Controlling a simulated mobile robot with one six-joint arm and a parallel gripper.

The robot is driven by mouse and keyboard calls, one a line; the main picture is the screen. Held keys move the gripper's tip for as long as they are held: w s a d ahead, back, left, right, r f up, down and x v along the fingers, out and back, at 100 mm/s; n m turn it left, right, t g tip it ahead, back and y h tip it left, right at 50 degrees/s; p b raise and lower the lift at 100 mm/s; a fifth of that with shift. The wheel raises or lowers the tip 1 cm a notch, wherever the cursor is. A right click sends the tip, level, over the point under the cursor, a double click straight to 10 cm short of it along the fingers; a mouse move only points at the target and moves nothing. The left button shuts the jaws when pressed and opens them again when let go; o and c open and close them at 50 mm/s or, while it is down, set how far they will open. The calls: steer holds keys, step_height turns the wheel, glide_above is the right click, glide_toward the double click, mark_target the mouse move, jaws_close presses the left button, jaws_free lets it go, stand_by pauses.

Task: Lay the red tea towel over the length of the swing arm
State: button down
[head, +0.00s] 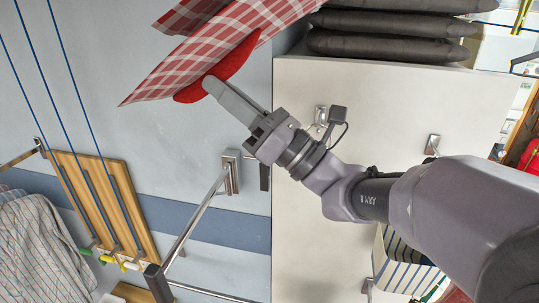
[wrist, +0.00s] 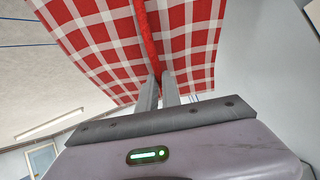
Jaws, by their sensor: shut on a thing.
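My gripper (head: 214,86) is shut on the red tea towel (head: 222,42), a red and white checked cloth. The towel spreads up and to both sides of the fingers, with a plain red fold at the grip, and runs out of the top of the head view. In the wrist view the towel (wrist: 95,45) hangs in two checked sheets on either side of a red strip, with the fingers (wrist: 158,92) pinching its lower end. A metal swing arm (head: 192,222) reaches from a wall bracket toward the lower left in the head view, apart from the towel and bare where visible.
A wooden board (head: 105,200) and a striped cloth (head: 40,250) are at the lower left, with blue lines (head: 60,70) above. Dark grey folded stacks (head: 385,43) lie on top of a white panel (head: 400,100). The wall between towel and bracket is clear.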

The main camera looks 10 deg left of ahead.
mark_target(250, 25)
step_height(250, 25, up, 14)
steer(key=shift+f, duration=0.15)
stand_by(0.4)
steer(key=shift+s+d+b, duration=0.15)
steer(key=shift+d+b, duration=0.1)
steer(key=shift+d, duration=0.95)
steer(key=shift+s+d+b, duration=0.1)
steer(key=shift+d+b, duration=0.1)
steer(key=shift+d, duration=0.95)
steer(key=shift+f, duration=0.1)
